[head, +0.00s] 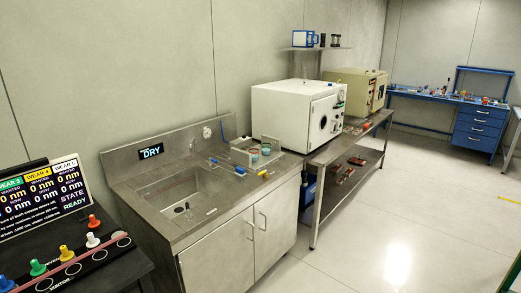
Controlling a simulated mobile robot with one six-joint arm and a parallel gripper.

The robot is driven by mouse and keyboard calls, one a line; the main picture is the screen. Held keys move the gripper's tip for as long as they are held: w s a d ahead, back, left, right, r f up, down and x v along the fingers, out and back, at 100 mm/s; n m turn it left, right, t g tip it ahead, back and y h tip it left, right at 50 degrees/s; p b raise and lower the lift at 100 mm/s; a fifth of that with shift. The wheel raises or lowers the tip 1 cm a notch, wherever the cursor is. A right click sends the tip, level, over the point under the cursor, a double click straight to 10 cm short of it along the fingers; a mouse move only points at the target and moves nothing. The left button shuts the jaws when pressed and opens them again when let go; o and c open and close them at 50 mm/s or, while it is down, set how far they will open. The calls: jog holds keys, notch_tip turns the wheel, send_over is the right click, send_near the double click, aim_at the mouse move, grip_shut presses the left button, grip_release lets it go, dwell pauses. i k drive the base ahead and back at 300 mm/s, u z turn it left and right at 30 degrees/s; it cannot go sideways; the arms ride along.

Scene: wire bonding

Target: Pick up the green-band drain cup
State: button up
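Two small cups stand in a metal holder at the back right of the steel sink counter. The nearer cup (253,155) and the farther cup (266,149) both look blue-green. They are too small to tell which one has a green band. My gripper is not in view, so its state and its place relative to the cups do not show.
A white oven (298,113) stands on a steel bench to the right. Coloured pegs, one green (38,267), stand on a dark table at left.

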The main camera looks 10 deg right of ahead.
aim_at(265, 147)
jog(key=i, duration=0.85)
jog(key=z, duration=0.05)
